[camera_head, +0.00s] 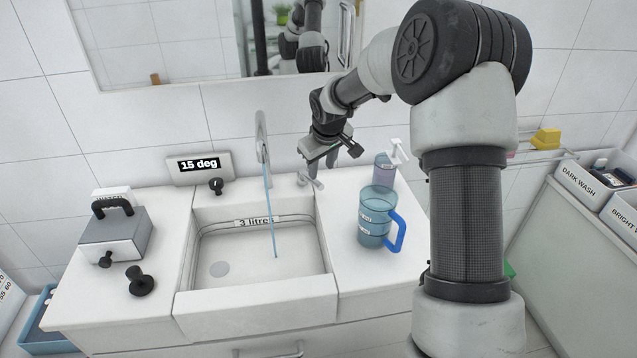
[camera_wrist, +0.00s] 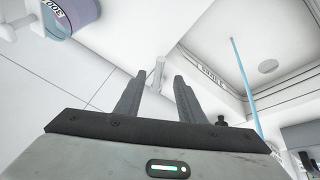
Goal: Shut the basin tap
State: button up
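The basin tap's tall spout (camera_head: 262,138) rises behind the white basin (camera_head: 255,296), and a thin blue stream of water (camera_head: 270,212) runs from it into the basin. The stream also shows in the wrist view (camera_wrist: 246,85). A small pale tap lever (camera_head: 310,181) stands on the counter right of the spout. My gripper (camera_head: 324,171) is just above and beside this lever, pointing down. In the wrist view, my gripper's two fingers (camera_wrist: 158,82) are apart, and the pale lever (camera_wrist: 157,73) shows in the gap between them. I cannot tell whether either finger touches it.
A blue jug (camera_head: 374,212) with its handle to the right and a lilac soap bottle (camera_head: 384,172) stand right of the lever. A "15 deg" display (camera_head: 199,165) is behind left. A grey box (camera_head: 112,238) and a black knob (camera_head: 141,283) sit on the left counter.

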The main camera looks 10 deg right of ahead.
aim_at(319, 183)
jog(key=x, duration=0.9)
jog(key=shift+f, duration=0.2)
grip_shut()
